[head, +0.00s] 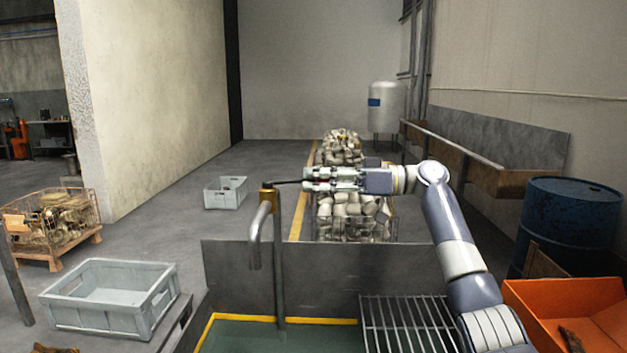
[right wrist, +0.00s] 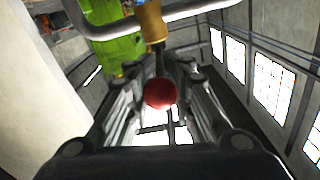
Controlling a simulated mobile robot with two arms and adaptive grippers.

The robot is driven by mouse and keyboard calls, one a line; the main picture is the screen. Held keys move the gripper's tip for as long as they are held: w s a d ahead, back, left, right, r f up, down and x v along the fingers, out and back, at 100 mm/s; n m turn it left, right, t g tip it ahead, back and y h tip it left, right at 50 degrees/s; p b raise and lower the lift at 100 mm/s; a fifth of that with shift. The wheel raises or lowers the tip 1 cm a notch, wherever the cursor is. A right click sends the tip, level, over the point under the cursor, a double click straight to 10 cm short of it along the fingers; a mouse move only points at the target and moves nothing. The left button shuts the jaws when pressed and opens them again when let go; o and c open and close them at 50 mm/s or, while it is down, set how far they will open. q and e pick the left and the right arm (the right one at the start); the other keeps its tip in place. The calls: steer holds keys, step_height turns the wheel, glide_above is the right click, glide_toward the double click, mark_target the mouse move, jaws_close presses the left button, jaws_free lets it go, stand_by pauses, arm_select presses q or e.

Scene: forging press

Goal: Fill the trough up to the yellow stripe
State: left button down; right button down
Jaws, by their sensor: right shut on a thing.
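The trough (head: 321,320) is at the bottom of the head view, with a yellow stripe (head: 242,318) along its inner wall. Greenish water (head: 255,339) shows inside, its surface below the stripe. A grey standpipe (head: 279,265) rises at the back, with a down-turned spout (head: 257,232) and a brass valve (head: 268,197). No stream shows under the spout. A dark lever (head: 288,182) runs right from the valve to my right gripper (head: 312,180). In the right wrist view, the gripper is shut on the lever's red knob (right wrist: 160,93); the brass valve (right wrist: 152,23) is beyond. My left gripper is out of view.
A slatted rack (head: 408,325) adjoins the trough on the right. An orange bin (head: 570,312) and blue drum (head: 567,225) stand right. Bins of pale parts (head: 350,215) stand behind the splash plate.

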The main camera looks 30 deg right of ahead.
steer(key=c, duration=1.3)
jaws_free()
steer(key=shift+w, duration=0.15)
steer(key=shift+c, duration=0.2)
steer(key=v, duration=1.2)
